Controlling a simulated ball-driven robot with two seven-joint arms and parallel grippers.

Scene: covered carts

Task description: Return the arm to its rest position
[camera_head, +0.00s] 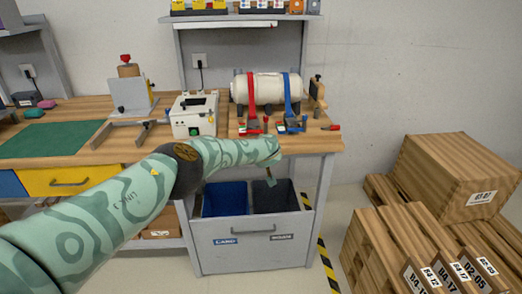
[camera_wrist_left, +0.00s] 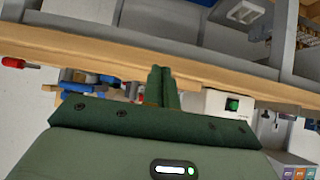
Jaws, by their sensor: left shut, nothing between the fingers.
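My left arm (camera_head: 95,220) comes in from the lower left of the head view and reaches across in front of the workbench. Its green patterned forearm ends near the bench's front edge. My left gripper (camera_head: 270,178) shows only as a small dark part below the arm's end, in front of the open bins. In the left wrist view my left gripper (camera_wrist_left: 161,88) has its two green fingers together, with nothing between them. My right arm is not in view.
The wooden workbench (camera_head: 75,150) carries a white tank (camera_head: 270,88), a white box with a green button (camera_head: 194,115) and a clamp stand (camera_head: 133,95). A drawer with bins (camera_head: 250,245) stands open below. Wooden crates (camera_head: 455,175) stand at the right.

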